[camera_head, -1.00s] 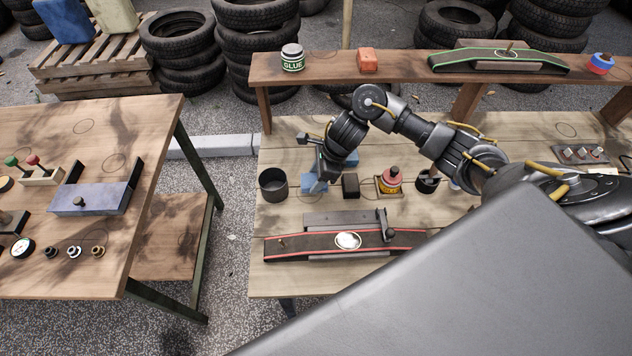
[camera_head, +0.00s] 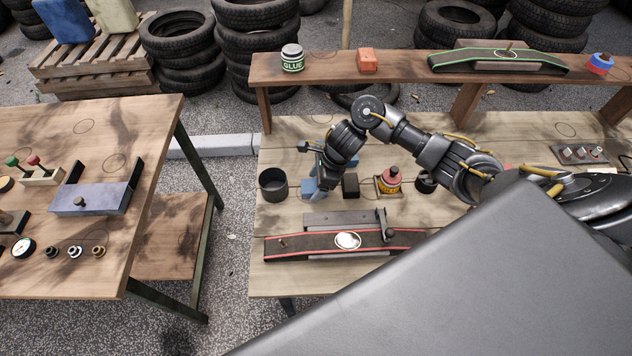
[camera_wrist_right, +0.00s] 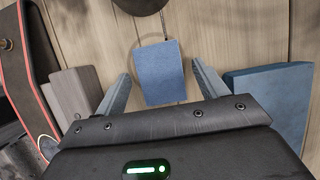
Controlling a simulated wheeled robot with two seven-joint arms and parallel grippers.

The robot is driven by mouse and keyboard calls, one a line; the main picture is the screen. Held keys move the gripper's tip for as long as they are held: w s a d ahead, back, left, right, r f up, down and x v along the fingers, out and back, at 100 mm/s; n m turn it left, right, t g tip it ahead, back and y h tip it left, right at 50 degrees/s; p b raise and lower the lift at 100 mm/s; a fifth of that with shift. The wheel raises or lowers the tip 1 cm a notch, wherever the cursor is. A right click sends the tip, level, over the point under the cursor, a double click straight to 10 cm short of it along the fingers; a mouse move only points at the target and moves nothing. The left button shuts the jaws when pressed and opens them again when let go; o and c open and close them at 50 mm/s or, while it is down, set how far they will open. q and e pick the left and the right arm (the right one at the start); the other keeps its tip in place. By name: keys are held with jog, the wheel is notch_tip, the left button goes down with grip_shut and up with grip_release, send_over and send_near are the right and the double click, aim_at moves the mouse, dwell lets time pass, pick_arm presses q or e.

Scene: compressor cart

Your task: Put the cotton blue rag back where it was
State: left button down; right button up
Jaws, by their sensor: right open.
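The blue rag (camera_head: 309,188) is a small flat blue rectangle on the right workbench, beside a dark tin. In the right wrist view the rag (camera_wrist_right: 161,73) lies on the planks between the two fingers, with a gap on each side. Part of a drawn ring shows on the wood around its far end. My right gripper (camera_wrist_right: 160,88) is open around the rag; in the head view the gripper (camera_head: 318,184) is low over it and hides part of it. My left gripper is not in view.
A dark tin (camera_head: 272,186) stands left of the rag, and a black block (camera_head: 350,186) stands to its right. A red-edged belt unit (camera_head: 290,245) lies in front. Another blue piece (camera_wrist_right: 270,95) lies beside the gripper. A raised shelf (camera_head: 400,72) runs behind.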

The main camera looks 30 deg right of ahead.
jog(key=shift+r, duration=0.1)
jog(key=shift+r, duration=0.2)
jog(key=v, duration=1.1)
jog(key=shift+r+p, duration=0.3)
jog(key=shift+p, duration=0.15)
jog(key=shift+s+d, duration=0.1)
jog(key=shift+d, duration=0.05)
